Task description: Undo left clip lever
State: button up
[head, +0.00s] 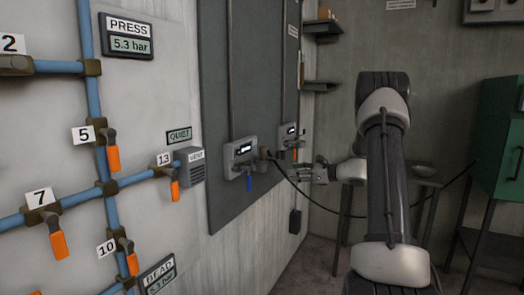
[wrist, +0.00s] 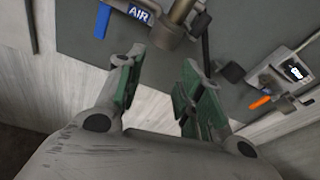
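The left wall unit (head: 239,157) is a pale box with a small display and a blue lever (head: 249,184) hanging below it. A metal coupling (head: 263,159) sticks out at its right side. In the wrist view the coupling (wrist: 172,32) is at the top, beside an AIR label, with the blue lever (wrist: 103,20) to its left. A dark lever-like part (wrist: 231,72) lies right of the coupling; I cannot tell if it is the left clip lever. My gripper (head: 304,170) is open and empty, short of the coupling; its green-padded fingers (wrist: 158,82) stand apart.
A second wall unit (head: 289,136) with an orange lever (head: 295,154) is farther right. A black hose (head: 318,210) loops from the coupling area past my arm.

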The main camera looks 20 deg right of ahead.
aim_at(278, 152)
jog(key=w+a+r+m, duration=0.1)
jog(key=w+r, duration=0.1)
jog(key=w, duration=0.1)
jog(key=w+a+r+m+t, duration=0.1)
jog(key=w+r, duration=0.1)
jog(key=w, duration=0.2)
jog(key=w+a+r+m+t, duration=0.1)
jog(key=w, duration=0.2)
jog(key=shift+w+a+r, duration=0.1)
jog(key=shift+w+r, duration=0.3)
grip_shut()
